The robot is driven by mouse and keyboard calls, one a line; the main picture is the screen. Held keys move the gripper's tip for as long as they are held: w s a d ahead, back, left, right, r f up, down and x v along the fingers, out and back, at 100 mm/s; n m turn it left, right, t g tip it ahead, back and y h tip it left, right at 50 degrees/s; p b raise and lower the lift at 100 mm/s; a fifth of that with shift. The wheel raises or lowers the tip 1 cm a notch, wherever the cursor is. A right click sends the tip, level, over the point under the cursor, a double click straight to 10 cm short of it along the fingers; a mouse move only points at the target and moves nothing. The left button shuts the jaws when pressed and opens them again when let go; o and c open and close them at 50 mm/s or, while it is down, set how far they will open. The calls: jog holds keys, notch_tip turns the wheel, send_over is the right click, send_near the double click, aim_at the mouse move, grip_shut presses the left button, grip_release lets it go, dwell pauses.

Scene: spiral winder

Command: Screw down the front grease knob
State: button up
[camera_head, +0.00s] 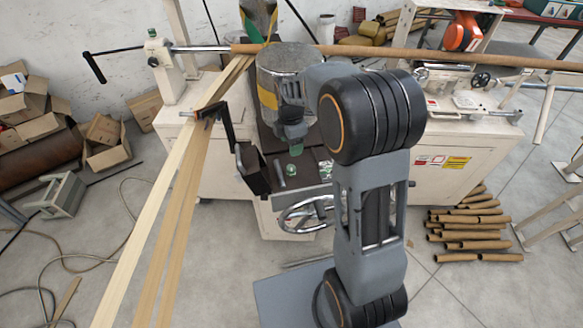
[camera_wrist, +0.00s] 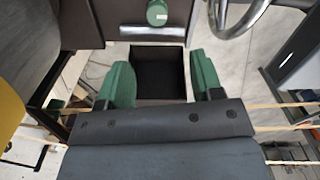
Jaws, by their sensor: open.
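A round green knob (camera_wrist: 157,13) with a small white mark shows at the top of the wrist view, against a dark machine surface. A small green piece (camera_head: 292,170), which looks like the same knob, shows above the handwheel in the head view. My gripper (camera_wrist: 163,78) has two green fingers spread wide with nothing between them. The knob lies beyond the fingertips, roughly in line with the gap and apart from both. In the head view my gripper (camera_head: 296,149) points down at the machine front, mostly hidden by my wrist.
A chrome handwheel (camera_head: 305,213) stands below the knob and also shows in the wrist view (camera_wrist: 238,20). A dark box-shaped part (camera_head: 252,168) is left of the gripper. Long paper strips (camera_head: 170,215) slant down on the left. Brown tubes (camera_head: 470,228) lie at right.

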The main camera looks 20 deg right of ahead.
aim_at(291, 168)
notch_tip(291, 168, down, 13)
jog(key=n+p, duration=0.2)
jog(key=n, duration=0.2)
jog(key=shift+w+n+p, duration=0.1)
jog(key=shift+n+p, duration=0.2)
jog(key=shift+p, duration=0.05)
dwell(0.3)
jog(key=c, duration=0.9)
